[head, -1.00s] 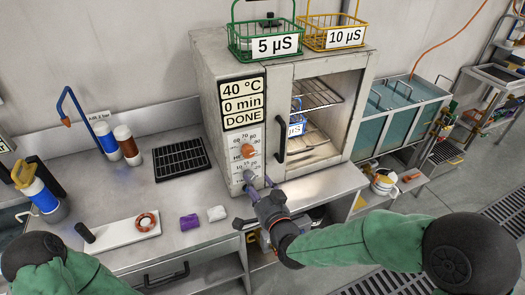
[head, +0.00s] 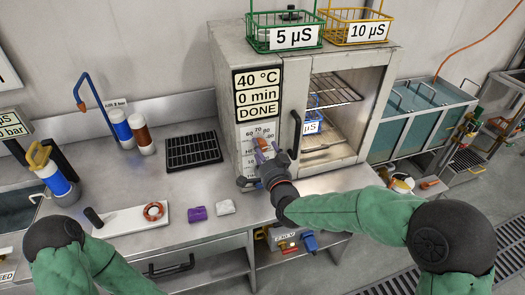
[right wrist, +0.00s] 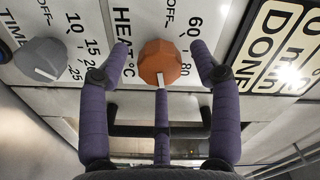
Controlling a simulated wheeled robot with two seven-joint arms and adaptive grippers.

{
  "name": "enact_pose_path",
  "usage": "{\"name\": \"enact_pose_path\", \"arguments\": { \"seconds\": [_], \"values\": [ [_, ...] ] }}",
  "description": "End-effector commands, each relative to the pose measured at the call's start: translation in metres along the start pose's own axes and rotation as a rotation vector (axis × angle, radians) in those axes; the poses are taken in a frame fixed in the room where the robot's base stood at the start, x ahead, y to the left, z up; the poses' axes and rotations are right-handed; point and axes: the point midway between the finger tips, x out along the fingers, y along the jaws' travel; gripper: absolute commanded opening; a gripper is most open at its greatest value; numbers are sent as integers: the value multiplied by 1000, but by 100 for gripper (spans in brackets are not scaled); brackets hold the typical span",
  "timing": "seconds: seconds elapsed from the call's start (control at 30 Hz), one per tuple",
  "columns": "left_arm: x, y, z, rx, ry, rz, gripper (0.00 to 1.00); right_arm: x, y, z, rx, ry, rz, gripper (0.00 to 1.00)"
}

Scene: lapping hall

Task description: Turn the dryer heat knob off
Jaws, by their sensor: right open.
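The orange heat knob (right wrist: 160,62) sits on the dryer's front panel between "HEAT °C" and its number scale. In the right wrist view its white pointer faces down, away from the "OFF" mark at the top. In the head view the knob (head: 262,143) is mostly hidden by my right gripper. My right gripper (head: 268,150) is open in front of it. In the right wrist view the fingers (right wrist: 160,58) stand on either side of the knob, with gaps. The dryer (head: 228,80) reads 40 °C, 0 min, DONE. My left gripper is out of the head view.
The grey time knob (right wrist: 40,58) is beside the heat knob. A black door handle (head: 296,135) stands out close to the right gripper. Green (head: 285,38) and yellow (head: 355,30) baskets sit on the dryer. A black rack (head: 193,150) lies on the bench.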

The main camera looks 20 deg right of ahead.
Motion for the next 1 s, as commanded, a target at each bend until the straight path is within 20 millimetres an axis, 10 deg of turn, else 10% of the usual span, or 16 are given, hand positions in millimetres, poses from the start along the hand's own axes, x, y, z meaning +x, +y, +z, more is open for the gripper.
{"name": "enact_pose_path", "arguments": {
  "seconds": [0.4, 0.63, 1.0],
  "values": [
    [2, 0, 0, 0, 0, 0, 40, 9, 0, 0, 0, -1, 1, 63],
    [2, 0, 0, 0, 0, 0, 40, 9, 0, 0, 0, -1, 0, 7],
    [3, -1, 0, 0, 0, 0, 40, 9, 0, 0, -35, 1, 0, 7]
  ]
}}
